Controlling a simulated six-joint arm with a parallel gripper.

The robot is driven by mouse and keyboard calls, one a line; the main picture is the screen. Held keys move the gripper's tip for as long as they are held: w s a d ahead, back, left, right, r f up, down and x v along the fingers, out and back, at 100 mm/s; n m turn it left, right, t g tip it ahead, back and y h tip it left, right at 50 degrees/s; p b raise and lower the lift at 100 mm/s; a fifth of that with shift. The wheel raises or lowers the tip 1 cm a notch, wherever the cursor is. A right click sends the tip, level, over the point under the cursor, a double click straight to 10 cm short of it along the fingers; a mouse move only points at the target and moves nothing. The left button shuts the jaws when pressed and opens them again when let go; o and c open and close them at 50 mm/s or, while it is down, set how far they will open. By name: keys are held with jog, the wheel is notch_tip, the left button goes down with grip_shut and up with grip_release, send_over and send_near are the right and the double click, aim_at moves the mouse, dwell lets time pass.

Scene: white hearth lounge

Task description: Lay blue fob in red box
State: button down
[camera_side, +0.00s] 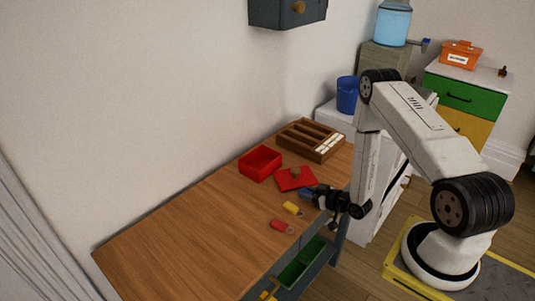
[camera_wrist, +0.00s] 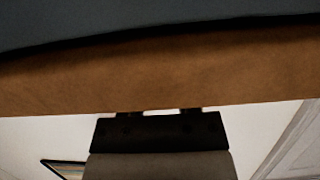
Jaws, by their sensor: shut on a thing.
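The blue fob (camera_side: 304,194) is in the jaws of my gripper (camera_side: 313,195), near the right edge of the wooden table. The gripper lies almost level and points left, and it covers part of the fob. I cannot tell whether the fob touches the table. The open red box (camera_side: 260,163) stands farther back and left of the gripper, and it looks empty. A red lid (camera_side: 284,185) with a small brown knob lies between the box and the gripper. In the wrist view the fob cannot be made out.
A yellow fob (camera_side: 291,208) and a red fob (camera_side: 279,226) lie in front of the gripper. A wooden compartment tray (camera_side: 292,145) stands behind the box. An open drawer with a green tray (camera_side: 292,275) is below the table's edge. The table's left side is clear.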

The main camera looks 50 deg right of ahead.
jog(key=shift+f, duration=0.15)
jog(key=shift+c, duration=1.6)
grip_release()
jog(key=shift+s, duration=0.1)
jog(key=v, duration=0.7)
jog(key=shift+s, duration=0.3)
